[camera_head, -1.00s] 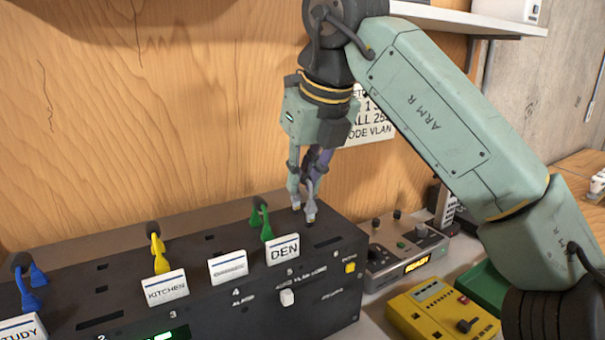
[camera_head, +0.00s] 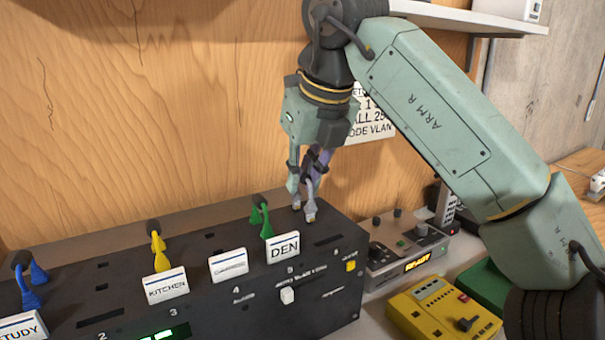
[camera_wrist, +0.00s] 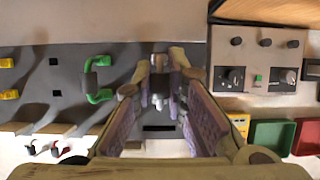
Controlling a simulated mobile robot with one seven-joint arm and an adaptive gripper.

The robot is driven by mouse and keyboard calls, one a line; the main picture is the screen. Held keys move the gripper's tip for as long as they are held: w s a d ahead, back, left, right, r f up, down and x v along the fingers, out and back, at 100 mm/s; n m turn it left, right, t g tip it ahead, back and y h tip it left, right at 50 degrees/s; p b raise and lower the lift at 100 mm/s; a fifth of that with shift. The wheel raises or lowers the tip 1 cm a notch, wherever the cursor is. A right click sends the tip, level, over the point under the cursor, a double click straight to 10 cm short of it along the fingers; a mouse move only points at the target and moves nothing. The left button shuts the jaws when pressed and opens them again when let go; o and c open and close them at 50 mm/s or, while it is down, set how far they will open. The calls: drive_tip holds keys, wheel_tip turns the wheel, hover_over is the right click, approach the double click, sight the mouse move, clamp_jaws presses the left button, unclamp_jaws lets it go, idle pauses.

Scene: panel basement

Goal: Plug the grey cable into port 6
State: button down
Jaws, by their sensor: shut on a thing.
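My gripper (camera_head: 303,205) points down over the right end of the black panel box (camera_head: 215,300), close above its top near the number 6. It is shut on a light grey plug, the grey cable (camera_head: 310,203). In the wrist view the grey cable (camera_wrist: 158,92) sits between the two fingers (camera_wrist: 159,100). The printed 6 (camera_head: 337,253) is on the top's right part, with a dark slot beside it. The port 6 opening is hidden or not clear under the fingers. I cannot tell whether the plug touches the top.
Green (camera_head: 262,216), yellow (camera_head: 156,245) and blue (camera_head: 30,282) cables stand in the box to the left. Labels such as DEN (camera_head: 283,248) and KITCHEN (camera_head: 166,285) stand along the front edge. A grey device (camera_head: 408,250) and a yellow one (camera_head: 440,310) lie to the right. A wooden wall is behind.

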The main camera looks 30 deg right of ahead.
drive_tip(key=shift+f+b, duration=0.55)
drive_tip(key=shift+f, duration=0.4)
idle(2.6)
drive_tip(key=c, duration=1.5)
unclamp_jaws()
drive_tip(key=shift+c, duration=0.2)
drive_tip(key=shift+o, duration=0.5)
drive_tip(key=o, duration=0.3)
